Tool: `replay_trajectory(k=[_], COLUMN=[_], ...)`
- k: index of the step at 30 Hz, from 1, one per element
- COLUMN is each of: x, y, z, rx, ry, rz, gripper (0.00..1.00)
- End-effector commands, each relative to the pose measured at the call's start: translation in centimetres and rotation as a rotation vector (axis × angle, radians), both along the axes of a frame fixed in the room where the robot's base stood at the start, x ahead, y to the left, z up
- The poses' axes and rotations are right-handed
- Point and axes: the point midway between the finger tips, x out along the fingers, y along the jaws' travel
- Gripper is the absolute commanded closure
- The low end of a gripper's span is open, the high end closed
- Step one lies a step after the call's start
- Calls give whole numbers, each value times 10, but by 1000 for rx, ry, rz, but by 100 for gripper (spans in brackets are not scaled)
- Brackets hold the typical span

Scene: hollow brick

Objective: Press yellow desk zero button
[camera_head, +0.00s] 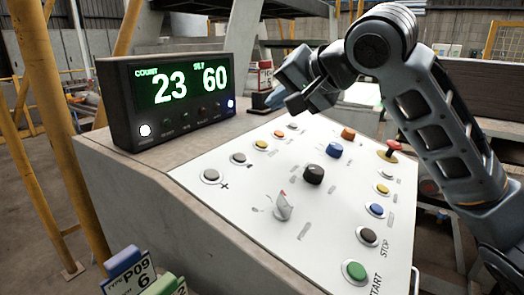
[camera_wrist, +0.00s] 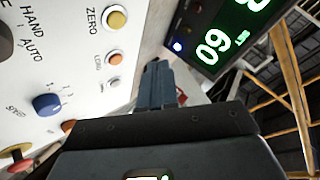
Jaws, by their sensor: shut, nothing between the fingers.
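The yellow button (camera_wrist: 116,19) labelled ZERO is at the top of the wrist view, on the white panel. It also shows in the head view (camera_head: 261,145), in the panel's far-left row between a grey button and an orange one. My gripper (camera_head: 283,96) is shut and empty, above the far edge of the panel and apart from the buttons. In the wrist view, my gripper's fingers (camera_wrist: 153,85) lie together beside the small white button (camera_wrist: 113,83), with the orange button (camera_wrist: 114,58) between that and the yellow one.
A display box (camera_head: 170,95) reading COUNT 23 and 60 stands left of the panel. The sloped white panel (camera_head: 225,205) carries several other buttons, a black knob (camera_head: 313,174), a blue knob (camera_head: 334,151) and a red mushroom button (camera_head: 395,146). Another yellow button (camera_head: 383,188) sits on the right.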

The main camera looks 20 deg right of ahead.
Motion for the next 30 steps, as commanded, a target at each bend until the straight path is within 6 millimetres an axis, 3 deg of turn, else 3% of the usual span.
replay_trajectory(k=[3, 12, 30], x=[4, 12, 14], y=[2, 9, 10], z=[-22, -54, -59], rx=[-2, 2, -1], ry=[-1, 0, -1], rz=[0, 1, 0], gripper=[100, 100, 100])
